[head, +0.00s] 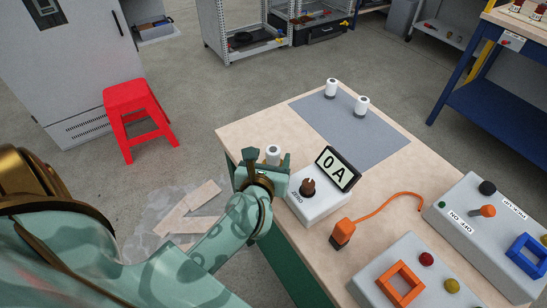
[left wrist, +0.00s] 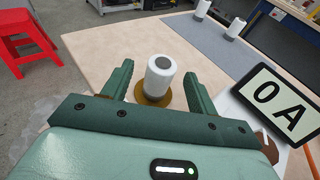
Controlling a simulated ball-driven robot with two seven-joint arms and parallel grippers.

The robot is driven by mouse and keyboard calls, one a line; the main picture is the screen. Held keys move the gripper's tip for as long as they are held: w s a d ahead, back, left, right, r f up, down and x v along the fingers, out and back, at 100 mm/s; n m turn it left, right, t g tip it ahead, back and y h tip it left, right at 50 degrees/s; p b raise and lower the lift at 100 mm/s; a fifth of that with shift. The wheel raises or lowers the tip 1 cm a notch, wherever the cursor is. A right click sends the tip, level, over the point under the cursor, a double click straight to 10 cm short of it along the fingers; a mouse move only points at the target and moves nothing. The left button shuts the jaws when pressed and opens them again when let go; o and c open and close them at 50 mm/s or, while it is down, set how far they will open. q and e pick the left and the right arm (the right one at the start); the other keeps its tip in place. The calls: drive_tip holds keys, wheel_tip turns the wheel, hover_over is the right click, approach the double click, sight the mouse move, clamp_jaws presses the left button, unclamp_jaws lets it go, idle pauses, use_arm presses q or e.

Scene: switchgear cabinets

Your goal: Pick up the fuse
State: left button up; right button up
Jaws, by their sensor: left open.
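A white cylindrical fuse (head: 273,152) stands upright near the table's left edge, and it also shows in the left wrist view (left wrist: 159,76), with a brown-gold ring at its base. My left gripper (head: 267,166) is open, with its green fingers on either side of the fuse in the wrist view. I see a gap between the fuse and each finger. Two similar white fuses stand upright on the grey mat, one at the back (head: 331,87) and one nearer (head: 361,105). My right gripper is not in view.
A meter box (head: 318,206) with a tilted "0 A" display (head: 338,169) stands close to the right of my left gripper. An orange plug (head: 342,234) with a cable and two grey control boxes lie further right. A red stool (head: 138,97) stands on the floor left of the table (head: 245,122).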

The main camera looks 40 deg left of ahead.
sight(272, 157)
use_arm(q)
drive_tip(key=x, duration=0.3)
drive_tip(key=shift+f, duration=0.1)
drive_tip(key=c, duration=1.1)
